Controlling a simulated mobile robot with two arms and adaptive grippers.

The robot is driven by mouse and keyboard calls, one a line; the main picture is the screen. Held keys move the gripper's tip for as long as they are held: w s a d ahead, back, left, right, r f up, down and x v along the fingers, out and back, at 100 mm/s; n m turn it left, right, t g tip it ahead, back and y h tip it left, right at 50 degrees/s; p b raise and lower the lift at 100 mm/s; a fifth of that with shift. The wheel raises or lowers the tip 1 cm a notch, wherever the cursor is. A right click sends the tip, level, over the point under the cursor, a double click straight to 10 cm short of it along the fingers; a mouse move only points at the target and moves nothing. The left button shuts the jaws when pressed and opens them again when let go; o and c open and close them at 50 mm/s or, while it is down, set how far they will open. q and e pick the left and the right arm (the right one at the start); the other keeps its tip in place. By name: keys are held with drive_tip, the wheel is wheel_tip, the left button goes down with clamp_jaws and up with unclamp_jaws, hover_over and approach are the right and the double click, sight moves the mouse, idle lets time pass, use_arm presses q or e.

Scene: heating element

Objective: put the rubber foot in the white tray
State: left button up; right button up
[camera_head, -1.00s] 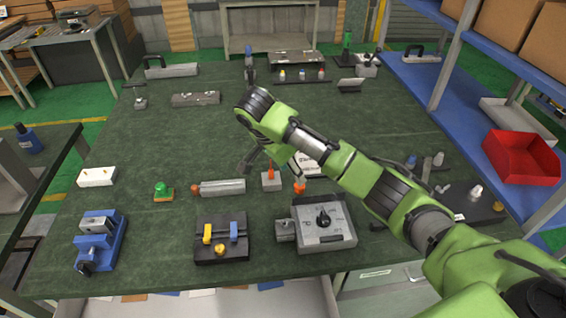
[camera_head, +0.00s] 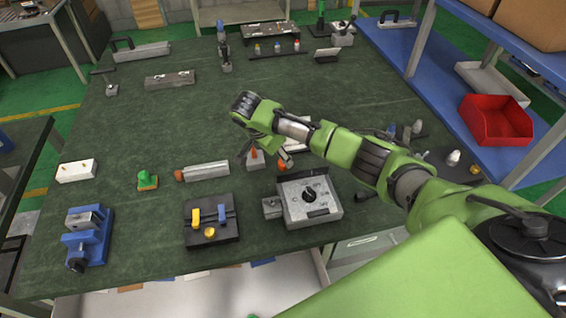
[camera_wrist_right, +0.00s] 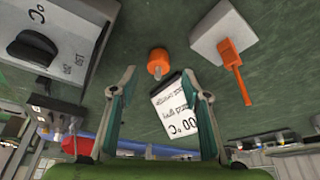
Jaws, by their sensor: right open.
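An orange round piece with a grey stud, probably the rubber foot (camera_wrist_right: 159,66), lies on the green bench top in the right wrist view. It shows just ahead of and between the fingertips, apart from both. In the head view this orange piece (camera_head: 284,162) is partly hidden by my right gripper (camera_head: 266,157). My right gripper, also in the wrist view (camera_wrist_right: 159,74), is open and empty, above the bench. A whitish tray (camera_head: 492,86) stands on the blue shelf at the right, behind a red bin. My left gripper is not in view.
A grey block (camera_wrist_right: 211,32) with an orange lever and a white printed card (camera_wrist_right: 176,116) are close to the gripper. A grey dial box (camera_head: 309,201) is nearby. The red bin (camera_head: 495,121) and shelf post (camera_head: 424,40) stand at the right.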

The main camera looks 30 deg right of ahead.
drive_tip(key=x, duration=0.3)
drive_tip(key=shift+s+d+f+p, duration=0.15)
drive_tip(key=shift+d+p, duration=0.05)
drive_tip(key=shift+p, duration=0.1)
drive_tip(key=shift+f, duration=0.2)
drive_tip(key=c, duration=1.1)
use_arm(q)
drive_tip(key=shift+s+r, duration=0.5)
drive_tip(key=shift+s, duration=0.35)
use_arm(e)
drive_tip(key=shift+o, duration=0.2)
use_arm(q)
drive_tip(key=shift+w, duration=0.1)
use_arm(e)
drive_tip(key=shift+r, duration=0.15)
